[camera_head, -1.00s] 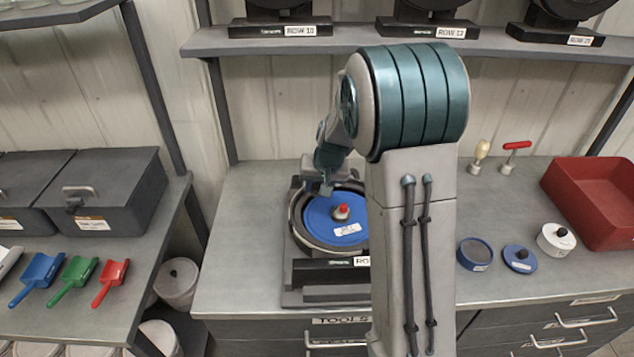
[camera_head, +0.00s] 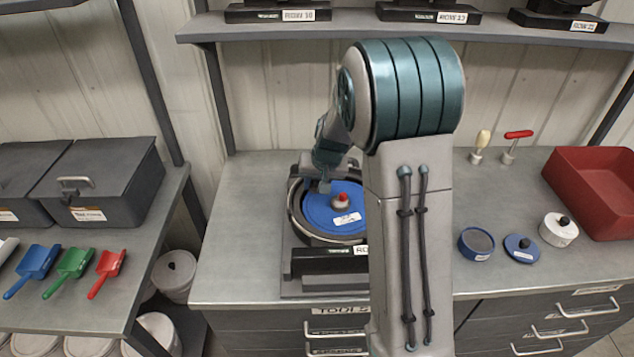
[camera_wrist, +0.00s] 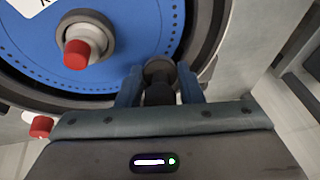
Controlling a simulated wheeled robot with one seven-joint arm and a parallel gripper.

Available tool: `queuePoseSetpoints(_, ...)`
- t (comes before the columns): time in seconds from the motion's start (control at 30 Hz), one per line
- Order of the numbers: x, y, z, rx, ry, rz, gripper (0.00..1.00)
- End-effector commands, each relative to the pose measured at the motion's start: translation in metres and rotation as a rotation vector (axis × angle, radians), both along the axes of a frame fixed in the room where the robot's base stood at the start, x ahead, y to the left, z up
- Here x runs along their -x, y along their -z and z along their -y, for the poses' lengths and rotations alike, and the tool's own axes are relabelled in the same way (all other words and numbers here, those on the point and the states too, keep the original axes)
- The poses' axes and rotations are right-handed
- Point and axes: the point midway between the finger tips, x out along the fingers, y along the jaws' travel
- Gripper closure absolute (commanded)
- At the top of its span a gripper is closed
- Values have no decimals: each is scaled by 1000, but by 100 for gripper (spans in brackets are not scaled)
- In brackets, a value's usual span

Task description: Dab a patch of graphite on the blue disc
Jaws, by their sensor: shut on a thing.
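The blue disc (camera_head: 318,212) lies flat in the round dark housing of the seed meter, with a red-tipped hub (camera_head: 341,200) at its middle and a white label. In the wrist view the blue disc (camera_wrist: 125,20) fills the upper left, with a ring of small holes near its rim. My gripper (camera_wrist: 160,88) is shut on a dark, round-ended tool (camera_wrist: 158,70), whose end is over the disc's edge. I cannot tell whether it touches. In the head view my gripper (camera_head: 324,186) is small, above the disc's far left part. A blue pot (camera_head: 476,243) with grey content stands open at right.
A blue lid (camera_head: 521,248), a white pot (camera_head: 558,230), a red bin (camera_head: 595,190) and two upright handled tools (camera_head: 481,143) stand at the right of the bench. Coloured scoops (camera_head: 70,265) lie on the left table. A shelf (camera_head: 350,32) runs above the bench.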

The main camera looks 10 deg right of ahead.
Motion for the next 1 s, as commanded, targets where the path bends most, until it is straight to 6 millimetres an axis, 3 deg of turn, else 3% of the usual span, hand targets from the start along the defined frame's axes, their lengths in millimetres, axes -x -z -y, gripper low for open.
queuePoseSetpoints(0.77, 0, 14, 0, 0, 0, 0, 89)
queuePoseSetpoints(1.0, -2, 15, 12, 0, 4, 1, 89)
